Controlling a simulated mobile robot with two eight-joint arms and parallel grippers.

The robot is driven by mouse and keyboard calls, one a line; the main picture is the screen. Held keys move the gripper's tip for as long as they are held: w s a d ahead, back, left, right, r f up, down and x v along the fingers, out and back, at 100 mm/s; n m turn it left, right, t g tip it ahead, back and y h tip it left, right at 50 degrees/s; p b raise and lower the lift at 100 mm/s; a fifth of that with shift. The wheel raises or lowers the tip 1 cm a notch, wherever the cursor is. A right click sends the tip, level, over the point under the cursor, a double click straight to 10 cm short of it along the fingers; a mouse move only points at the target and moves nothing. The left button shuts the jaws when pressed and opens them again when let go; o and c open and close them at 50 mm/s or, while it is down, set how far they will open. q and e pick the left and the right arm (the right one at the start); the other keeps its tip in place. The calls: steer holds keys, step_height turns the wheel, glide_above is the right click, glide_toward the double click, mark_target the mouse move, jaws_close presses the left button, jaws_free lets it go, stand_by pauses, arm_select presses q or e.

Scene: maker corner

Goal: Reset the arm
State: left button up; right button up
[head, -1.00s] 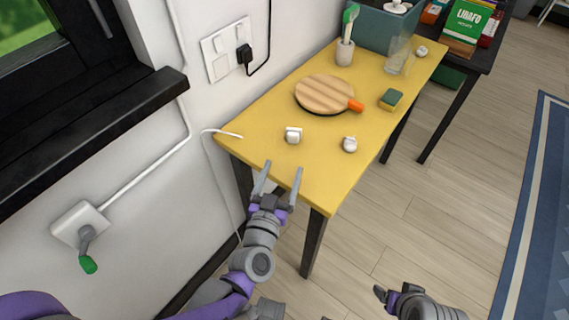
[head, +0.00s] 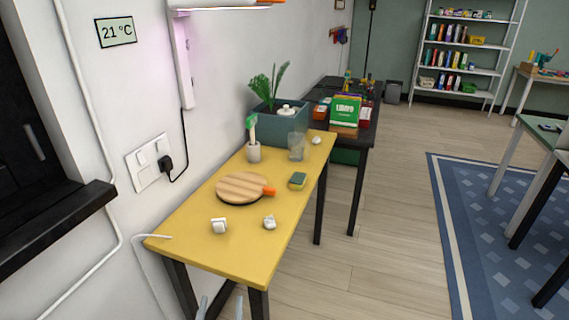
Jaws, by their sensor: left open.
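My left gripper (head: 221,307) shows only by its two grey fingertips at the bottom edge of the head view. The fingers are apart, with nothing seen between them. They appear just in front of the near end of the yellow table (head: 190,238); the rest of the left arm is out of frame. My right gripper is out of view.
On the table are a round wooden board (head: 240,187) with an orange tip, a white cube-like item (head: 219,226), a small white item (head: 269,222), a sponge (head: 298,181) and a planter (head: 283,128). A black table (head: 366,133) stands beyond. Open floor (head: 370,270) lies right.

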arm_select(q)
steer(key=s+d+f+m+g+h, duration=0.3)
steer(key=s+f+g+h, duration=0.1)
steer(key=f+g, duration=0.15)
steer(key=s+a+f+n+g+y, duration=0.1)
steer(key=s+a+f+g, duration=0.1)
steer(key=s+a+g, duration=0.3)
steer(key=s+a+f+n+g+y, duration=0.1)
steer(key=s+f+g+y, duration=0.1)
steer(key=s, duration=0.5)
step_height(320, 180, up, 19)
steer(key=p, duration=1.7)
steer(key=shift+w+a, duration=0.2)
steer(key=shift+a, duration=0.05)
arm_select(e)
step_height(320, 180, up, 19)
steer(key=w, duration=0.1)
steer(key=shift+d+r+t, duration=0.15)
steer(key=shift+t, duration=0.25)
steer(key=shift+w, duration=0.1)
